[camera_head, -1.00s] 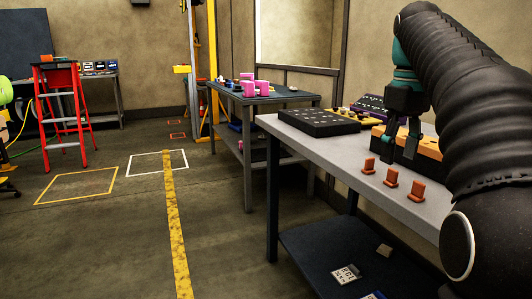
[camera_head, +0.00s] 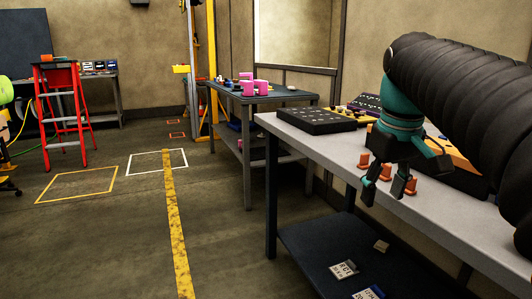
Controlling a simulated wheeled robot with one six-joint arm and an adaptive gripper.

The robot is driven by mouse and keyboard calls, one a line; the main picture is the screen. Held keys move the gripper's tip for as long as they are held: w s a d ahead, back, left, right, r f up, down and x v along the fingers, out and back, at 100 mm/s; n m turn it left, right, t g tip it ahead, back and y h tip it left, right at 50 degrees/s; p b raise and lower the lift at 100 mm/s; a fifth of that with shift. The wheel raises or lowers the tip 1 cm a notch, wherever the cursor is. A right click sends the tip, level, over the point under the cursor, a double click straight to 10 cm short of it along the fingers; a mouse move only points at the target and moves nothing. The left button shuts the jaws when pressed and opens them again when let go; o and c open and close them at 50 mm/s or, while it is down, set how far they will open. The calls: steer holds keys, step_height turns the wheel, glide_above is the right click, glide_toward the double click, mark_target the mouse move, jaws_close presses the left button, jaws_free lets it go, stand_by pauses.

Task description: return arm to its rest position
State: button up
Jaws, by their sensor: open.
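My black and teal gripper (camera_head: 384,195) hangs at the front edge of the grey workbench (camera_head: 450,226), fingers pointing down. Its two fingers are apart, with nothing visible between them. My black-sleeved arm reaches in from the right and hides part of the bench. Several small orange pieces (camera_head: 364,160) stand on the bench behind the gripper, partly hidden by it. I cannot tell from this view how far the fingertips are from the bench edge.
A black panel (camera_head: 315,120) lies on the bench's far end. An orange-topped box (camera_head: 458,163) is partly behind my arm. A second table (camera_head: 278,96) with pink items stands beyond. A red stepladder (camera_head: 62,110) is at left. The floor left of the bench is clear.

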steer(key=s+a+f+m+t, duration=0.1)
steer(key=s+a+f, duration=0.1)
steer(key=s+f, duration=0.5)
steer(key=s+a+f+m+t, duration=0.1)
steer(key=s+f, duration=0.5)
steer(key=f, duration=0.6)
steer(key=shift+s+a+m+t, duration=0.35)
steer(key=shift+a+t, duration=0.45)
steer(key=shift+a, duration=0.3)
